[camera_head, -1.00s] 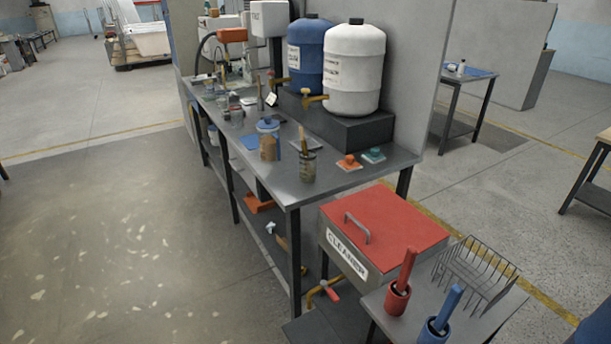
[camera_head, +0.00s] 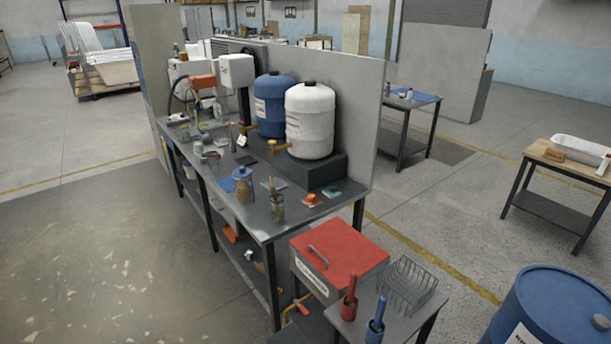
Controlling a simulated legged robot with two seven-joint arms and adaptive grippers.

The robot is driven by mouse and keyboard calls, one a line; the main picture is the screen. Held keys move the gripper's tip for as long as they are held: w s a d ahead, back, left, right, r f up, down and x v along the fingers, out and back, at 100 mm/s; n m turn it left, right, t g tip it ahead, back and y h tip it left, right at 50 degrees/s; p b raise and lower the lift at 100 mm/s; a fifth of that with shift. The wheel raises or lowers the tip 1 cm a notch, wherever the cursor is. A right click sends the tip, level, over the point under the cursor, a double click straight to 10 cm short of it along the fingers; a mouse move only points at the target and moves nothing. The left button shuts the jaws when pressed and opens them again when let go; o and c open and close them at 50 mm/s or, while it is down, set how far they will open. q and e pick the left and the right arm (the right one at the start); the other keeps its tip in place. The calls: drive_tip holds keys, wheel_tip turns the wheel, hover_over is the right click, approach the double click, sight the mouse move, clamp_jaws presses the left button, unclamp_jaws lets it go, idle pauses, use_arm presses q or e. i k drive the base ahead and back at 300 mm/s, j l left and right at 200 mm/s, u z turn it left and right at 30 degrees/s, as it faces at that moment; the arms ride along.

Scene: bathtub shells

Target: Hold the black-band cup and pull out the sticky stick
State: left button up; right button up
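A small dark glass-like cup (camera_head: 278,212) stands near the front end of the grey workbench, with a thin brown stick (camera_head: 273,188) rising out of its top. It is too small to tell whether the cup has a black band. Just left of it stands a container with a blue top and brownish body (camera_head: 243,188). Lower right, a red cup (camera_head: 348,310) with a red handle and a blue cup (camera_head: 374,335) with a blue handle stand on a small side table. Neither of my grippers is in view.
The workbench (camera_head: 263,233) also bears a white tank (camera_head: 311,120), a blue tank (camera_head: 273,103) and small tools. A red-lidded cleaner box (camera_head: 340,250), a wire rack (camera_head: 408,283) and a blue drum (camera_head: 550,310) stand at right. The floor (camera_head: 90,260) left of the bench is clear.

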sight(273, 190)
drive_tip(key=i+j+z, duration=0.35)
drive_tip(key=j+z, duration=0.2)
drive_tip(key=j, duration=0.15)
drive_tip(key=i+j+z, duration=0.1)
drive_tip(key=j+z, duration=0.15)
drive_tip(key=j, duration=0.1)
